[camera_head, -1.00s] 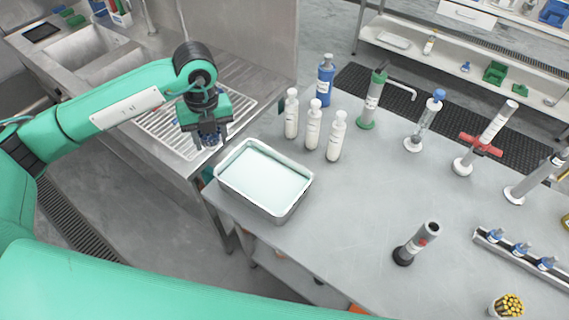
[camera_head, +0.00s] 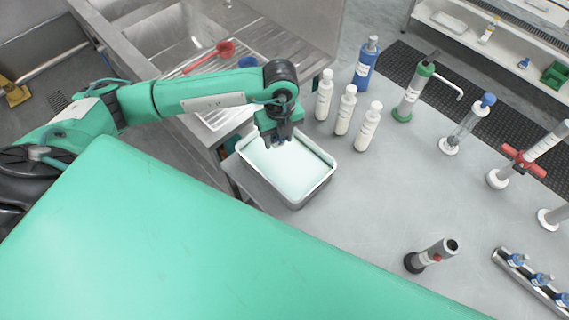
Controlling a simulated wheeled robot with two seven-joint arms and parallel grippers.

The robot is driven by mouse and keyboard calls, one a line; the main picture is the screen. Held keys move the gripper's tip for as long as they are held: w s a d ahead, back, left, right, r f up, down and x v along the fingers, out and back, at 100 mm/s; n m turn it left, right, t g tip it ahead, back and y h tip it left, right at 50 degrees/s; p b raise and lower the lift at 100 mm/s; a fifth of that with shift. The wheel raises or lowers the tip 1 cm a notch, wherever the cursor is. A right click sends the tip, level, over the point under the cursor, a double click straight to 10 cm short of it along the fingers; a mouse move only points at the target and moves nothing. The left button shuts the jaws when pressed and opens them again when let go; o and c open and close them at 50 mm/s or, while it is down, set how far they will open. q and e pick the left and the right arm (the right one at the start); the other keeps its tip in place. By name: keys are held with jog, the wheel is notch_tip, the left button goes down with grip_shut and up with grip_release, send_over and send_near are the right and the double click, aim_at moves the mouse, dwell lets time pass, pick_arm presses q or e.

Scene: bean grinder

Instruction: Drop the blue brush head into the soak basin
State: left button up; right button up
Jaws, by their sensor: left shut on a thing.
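My left gripper (camera_head: 280,142) points down over the back-left part of the soak basin. It is shut on a small dark blue thing, apparently the blue brush head, which the fingers mostly hide. The soak basin (camera_head: 326,181) is a white-rimmed metal tray with pale liquid, standing at the left end of the grey table. The held thing is above the basin; its exact height over the liquid is hard to tell. My right gripper is not in view.
White bottles (camera_head: 344,110) and a blue bottle (camera_head: 367,62) stand just right of the basin. A red brush (camera_head: 222,48) lies on the drainboard behind my arm, with a blue item (camera_head: 248,61) beside it.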

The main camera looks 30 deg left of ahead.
pick_arm(q)
jog(key=shift+f+b, duration=0.55)
jog(key=shift+f, duration=0.85)
jog(key=o, duration=1.1)
jog(key=shift+c, duration=0.2)
jog(key=shift+r, duration=0.55)
jog(key=r+b, duration=0.1)
jog(key=r, duration=0.3)
jog(key=r+b, duration=0.1)
jog(key=r, duration=0.3)
jog(key=r+b, duration=0.1)
jog(key=r, duration=0.3)
jog(key=shift+w+d+r, duration=0.1)
jog(key=shift+w+d, duration=0.1)
jog(key=shift+w, duration=0.05)
jog(key=shift+r, duration=0.3)
